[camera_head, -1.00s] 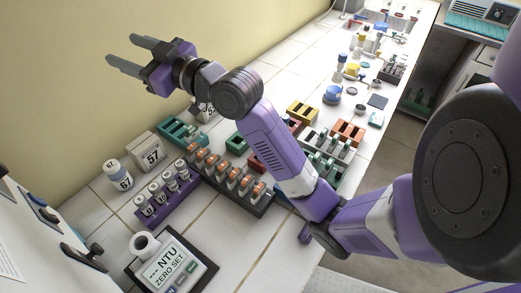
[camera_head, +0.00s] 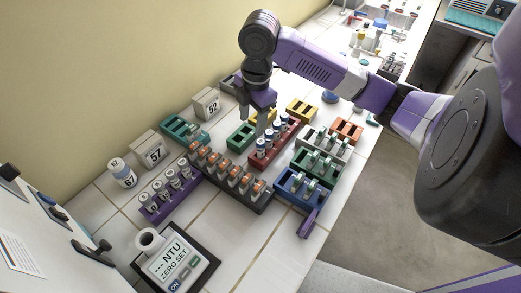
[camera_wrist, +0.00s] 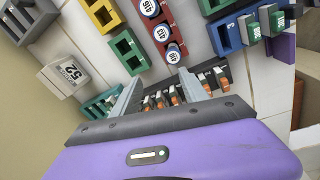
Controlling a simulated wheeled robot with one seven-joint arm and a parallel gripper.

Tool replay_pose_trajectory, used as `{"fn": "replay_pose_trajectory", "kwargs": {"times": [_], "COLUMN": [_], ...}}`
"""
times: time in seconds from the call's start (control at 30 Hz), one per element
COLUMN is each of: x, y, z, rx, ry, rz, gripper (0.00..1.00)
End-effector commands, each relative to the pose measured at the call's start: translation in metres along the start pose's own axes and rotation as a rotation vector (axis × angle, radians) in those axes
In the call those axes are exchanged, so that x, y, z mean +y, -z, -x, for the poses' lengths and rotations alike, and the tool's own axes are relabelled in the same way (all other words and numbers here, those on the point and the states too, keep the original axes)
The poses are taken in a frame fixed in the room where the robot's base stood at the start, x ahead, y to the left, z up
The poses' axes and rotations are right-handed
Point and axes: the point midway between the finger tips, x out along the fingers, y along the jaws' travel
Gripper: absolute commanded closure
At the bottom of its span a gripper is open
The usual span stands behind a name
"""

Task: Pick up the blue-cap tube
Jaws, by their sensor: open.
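Several tubes with blue-rimmed white caps stand upright in a red rack (camera_head: 288,144), in a row. In the wrist view the caps carry numbers; the nearest blue-cap tube (camera_wrist: 173,55) lies just beyond my fingertips, with a middle cap (camera_wrist: 161,33) and another (camera_wrist: 150,8) behind it. My gripper (camera_head: 257,116) is open and points down by the left side of the red rack. In the wrist view its two fingers (camera_wrist: 160,79) are spread, with nothing held between them. My gripper hides part of the rack area in the head view.
A green rack (camera_head: 240,136) is to the left; blue (camera_head: 303,187) and green racks stand right. A box marked 52 (camera_head: 207,104) and a turbidity meter (camera_head: 172,262) are also on the bench.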

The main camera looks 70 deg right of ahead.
Motion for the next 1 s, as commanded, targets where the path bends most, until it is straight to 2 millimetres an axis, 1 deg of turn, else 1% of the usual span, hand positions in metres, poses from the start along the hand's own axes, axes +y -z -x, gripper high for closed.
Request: {"fn": "replay_pose_trajectory", "kwargs": {"times": [0.03, 0.1, 0.2, 0.57, 0.8, 0.9, 1.0], "x": [-0.008, -0.016, -0.021, -0.025, -0.029, -0.029, -0.029], "y": [-0.004, -0.008, -0.011, -0.012, -0.013, -0.013, -0.013], "z": [-0.001, -0.001, -0.003, -0.036, -0.07, -0.077, -0.079], "rx": [-0.015, -0.03, -0.04, -0.039, -0.039, -0.039, -0.04], "ry": [0.035, 0.069, 0.091, 0.093, 0.092, 0.09, 0.089], "rz": [0.024, 0.051, 0.072, 0.074, 0.073, 0.074, 0.074], "gripper": [0.48, 0.48, 0.48, 0.48, 0.48, 0.48, 0.48]}}
